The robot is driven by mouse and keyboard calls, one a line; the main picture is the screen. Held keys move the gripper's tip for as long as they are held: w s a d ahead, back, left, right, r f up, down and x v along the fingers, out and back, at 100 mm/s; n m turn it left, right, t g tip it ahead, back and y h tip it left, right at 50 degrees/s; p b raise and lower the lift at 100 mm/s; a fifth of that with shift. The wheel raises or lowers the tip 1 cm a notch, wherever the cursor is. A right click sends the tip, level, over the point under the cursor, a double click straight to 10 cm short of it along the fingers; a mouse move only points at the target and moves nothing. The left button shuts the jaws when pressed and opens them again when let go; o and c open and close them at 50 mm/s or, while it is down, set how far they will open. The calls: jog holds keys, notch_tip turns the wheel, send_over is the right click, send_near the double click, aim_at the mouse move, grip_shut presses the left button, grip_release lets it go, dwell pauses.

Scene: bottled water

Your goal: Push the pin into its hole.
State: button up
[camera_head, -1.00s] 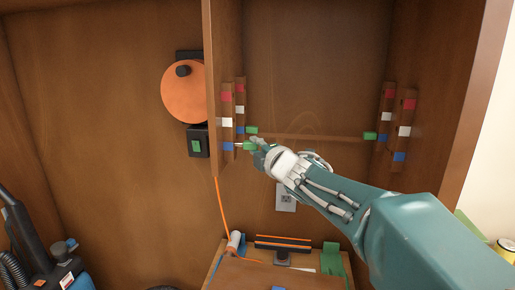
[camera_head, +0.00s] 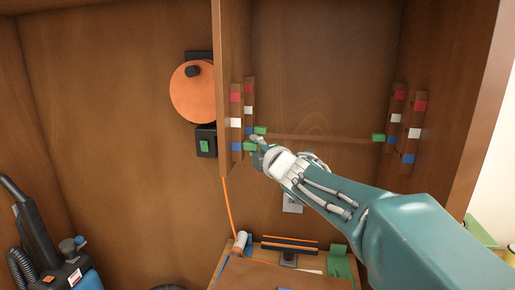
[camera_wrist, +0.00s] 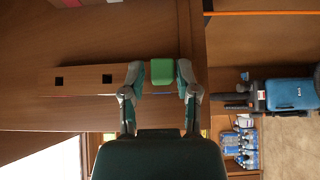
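The green-headed pin (camera_head: 250,146) sits at the blue mark on the front left wooden strip (camera_head: 236,115), its head against or very near the strip; its shaft and hole are hidden. In the wrist view the green head (camera_wrist: 162,71) lies between the two fingertips of my gripper (camera_wrist: 161,78), with a thin gap seeming to show on each side. My gripper (camera_head: 257,141) is partly open beside the head, to its right in the head view. Two square dark holes show in the strip (camera_wrist: 83,82) in the wrist view.
Other green pins stand at the back left strip (camera_head: 260,130) and the right strips (camera_head: 378,137). The cabinet side panel (camera_head: 232,40) is just left of my gripper. A small table (camera_head: 235,272) stands below. The cabinet interior above my arm is clear.

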jog(key=shift+s, duration=0.1)
dwell(0.3)
jog(key=v, duration=1.1)
jog(key=shift+s+d, duration=0.2)
jog(key=shift+s, duration=0.15)
jog(key=shift+d+f, duration=0.1)
jog(key=s+d+f+m+g+h, duration=0.3)
jog(key=s+d+f+m+h, duration=0.7)
jog(key=m, duration=0.6)
jog(key=s+f+m+g+y, duration=0.1)
jog(key=s+f+m+g, duration=0.6)
jog(key=s, duration=0.8)
notch_tip(320, 180, down, 2)
jog(key=shift+f+y, duration=0.2)
jog(key=shift+y, duration=0.2)
